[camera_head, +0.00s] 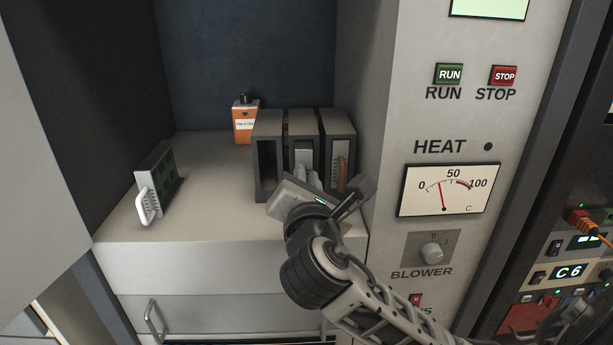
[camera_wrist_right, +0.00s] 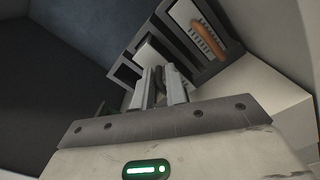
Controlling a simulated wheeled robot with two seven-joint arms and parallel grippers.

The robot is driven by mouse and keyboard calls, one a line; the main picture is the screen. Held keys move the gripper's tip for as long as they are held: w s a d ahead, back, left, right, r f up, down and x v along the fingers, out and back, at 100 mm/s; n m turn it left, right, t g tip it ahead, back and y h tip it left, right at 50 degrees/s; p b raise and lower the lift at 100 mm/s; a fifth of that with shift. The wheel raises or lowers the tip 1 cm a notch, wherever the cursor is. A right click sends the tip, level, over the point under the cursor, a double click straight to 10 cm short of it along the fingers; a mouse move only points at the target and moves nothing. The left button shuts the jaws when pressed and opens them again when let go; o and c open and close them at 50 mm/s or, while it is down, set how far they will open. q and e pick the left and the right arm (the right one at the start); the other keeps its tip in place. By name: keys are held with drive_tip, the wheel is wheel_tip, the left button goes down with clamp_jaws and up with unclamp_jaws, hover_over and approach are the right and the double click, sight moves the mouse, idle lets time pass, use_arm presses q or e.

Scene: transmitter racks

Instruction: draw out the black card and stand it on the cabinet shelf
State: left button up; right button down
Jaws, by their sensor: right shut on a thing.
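The card rack (camera_head: 266,128) stands on the cabinet shelf (camera_head: 205,218) and has three bays. Its left bay is empty. The black card (camera_head: 303,160) is in the middle bay, its pale front plate showing above my fingers; it also shows in the right wrist view (camera_wrist_right: 146,53). My right gripper (camera_head: 312,185) is in front of the middle bay. In the wrist view its fingers (camera_wrist_right: 160,86) are shut on the card's dark handle, which they partly hide. How far the card sits in the bay is hard to tell. My left gripper is out of view.
A card with an orange handle (camera_head: 342,174) fills the right bay. A green card with a white handle (camera_head: 155,182) stands upright at the shelf's left. An orange bottle (camera_head: 245,122) stands behind the rack. The shelf between green card and rack is clear. The control panel (camera_head: 391,250) borders the right.

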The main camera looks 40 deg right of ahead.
drive_tip(key=shift+v, duration=1.1)
drive_tip(key=shift+s+a, duration=0.2)
drive_tip(key=shift+v, duration=0.75)
drive_tip(key=c, duration=1.3)
unclamp_jaws()
drive_tip(key=shift+c, duration=0.2)
drive_tip(key=shift+d, duration=0.1)
